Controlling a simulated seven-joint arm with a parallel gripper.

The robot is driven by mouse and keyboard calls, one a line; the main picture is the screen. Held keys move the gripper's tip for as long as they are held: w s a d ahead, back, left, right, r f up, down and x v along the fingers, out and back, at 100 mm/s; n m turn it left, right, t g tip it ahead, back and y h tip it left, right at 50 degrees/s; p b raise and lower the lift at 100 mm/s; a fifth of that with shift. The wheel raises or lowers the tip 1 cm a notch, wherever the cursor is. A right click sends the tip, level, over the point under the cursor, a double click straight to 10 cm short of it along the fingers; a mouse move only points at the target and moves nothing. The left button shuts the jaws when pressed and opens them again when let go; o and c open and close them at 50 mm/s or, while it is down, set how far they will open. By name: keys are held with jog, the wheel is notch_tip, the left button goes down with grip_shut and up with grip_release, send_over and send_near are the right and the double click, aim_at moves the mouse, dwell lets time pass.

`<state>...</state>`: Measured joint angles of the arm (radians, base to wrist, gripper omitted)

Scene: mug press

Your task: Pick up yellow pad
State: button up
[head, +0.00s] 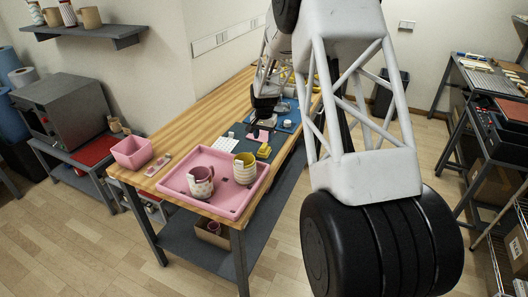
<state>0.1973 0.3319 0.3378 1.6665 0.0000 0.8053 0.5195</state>
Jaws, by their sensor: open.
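A small yellow pad (264,151) lies on a dark grey mat (238,129) on the wooden table, at the mat's near right part. A small pink pad (264,136) lies just beyond it. My black gripper (263,119) is farther back, above the far part of the mat. It is open and apart from the yellow pad. Its fingers are too small to make out well, and I cannot tell whether anything is between them.
A pink tray (205,207) at the table's near end holds a patterned mug (200,182) and a yellow-lined mug (244,168). A pink bin (132,152) stands at the left edge. A white grid (230,145) lies beside the yellow pad. A blue mat (288,121) lies farther right.

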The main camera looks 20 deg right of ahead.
aim_at(264, 145)
jog(key=shift+f, duration=2.65)
grip_shut()
jog(key=shift+r, duration=0.5)
notch_tip(264, 145, up, 3)
jog(key=shift+s+f, duration=0.1)
jog(key=s+a+r, duration=0.1)
jog(key=s+a, duration=0.2)
jog(key=s, duration=1.2)
jog(key=shift+s+r, duration=0.15)
jog(key=shift+s, duration=0.15)
